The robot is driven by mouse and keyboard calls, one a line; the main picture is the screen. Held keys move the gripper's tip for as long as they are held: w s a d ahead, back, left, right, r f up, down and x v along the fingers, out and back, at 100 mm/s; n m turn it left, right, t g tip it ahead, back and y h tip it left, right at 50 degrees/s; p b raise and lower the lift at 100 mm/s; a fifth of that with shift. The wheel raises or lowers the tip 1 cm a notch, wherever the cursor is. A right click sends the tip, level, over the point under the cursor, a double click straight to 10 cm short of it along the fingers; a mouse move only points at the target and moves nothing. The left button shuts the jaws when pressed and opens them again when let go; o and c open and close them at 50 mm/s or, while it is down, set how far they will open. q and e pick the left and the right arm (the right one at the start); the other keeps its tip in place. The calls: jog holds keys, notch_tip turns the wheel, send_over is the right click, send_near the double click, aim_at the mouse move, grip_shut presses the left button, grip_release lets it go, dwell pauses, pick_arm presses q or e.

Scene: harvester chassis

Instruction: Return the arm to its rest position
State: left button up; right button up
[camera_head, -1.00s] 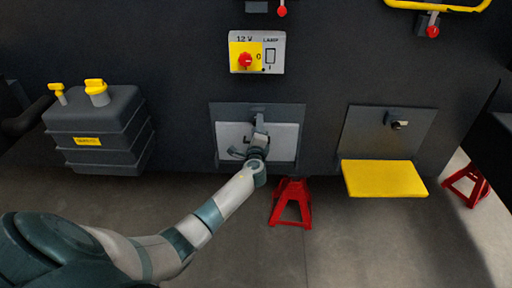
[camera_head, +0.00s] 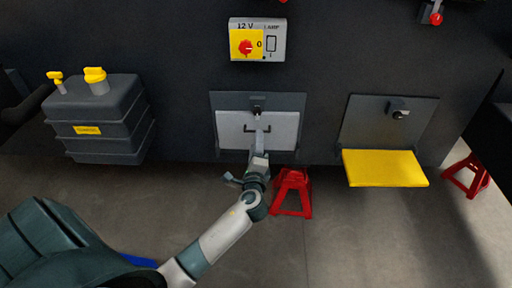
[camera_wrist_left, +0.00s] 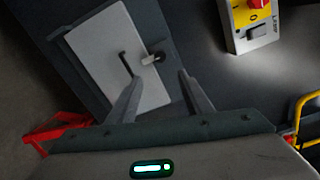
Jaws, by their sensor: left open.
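My left gripper (camera_head: 246,152) is open and empty in front of the lower part of the white hatch door (camera_head: 232,130). My left arm reaches in from the lower left of the head view. In the left wrist view, the gripper's two fingers (camera_wrist_left: 160,78) stand apart with nothing between them. Beyond them the white door (camera_wrist_left: 103,50) shows its dark handle (camera_wrist_left: 125,64) and a small latch (camera_wrist_left: 152,58). The fingers look clear of the handle, though the exact gap is hard to tell. My right gripper is not in view.
A 12 V switch box (camera_head: 272,42) is above the hatch. A dark tank (camera_head: 100,115) with yellow caps is at left. A yellow flap (camera_head: 385,168) juts out at right. Red stands (camera_head: 292,193) are on the floor. The floor (camera_head: 340,245) in front is mostly clear.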

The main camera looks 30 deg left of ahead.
pick_arm(q)
jog(key=shift+s+d, duration=0.2)
jog(key=shift+s, duration=0.15)
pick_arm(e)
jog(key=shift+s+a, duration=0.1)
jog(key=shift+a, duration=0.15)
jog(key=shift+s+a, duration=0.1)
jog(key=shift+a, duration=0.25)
pick_arm(q)
jog(key=shift+f, duration=0.15)
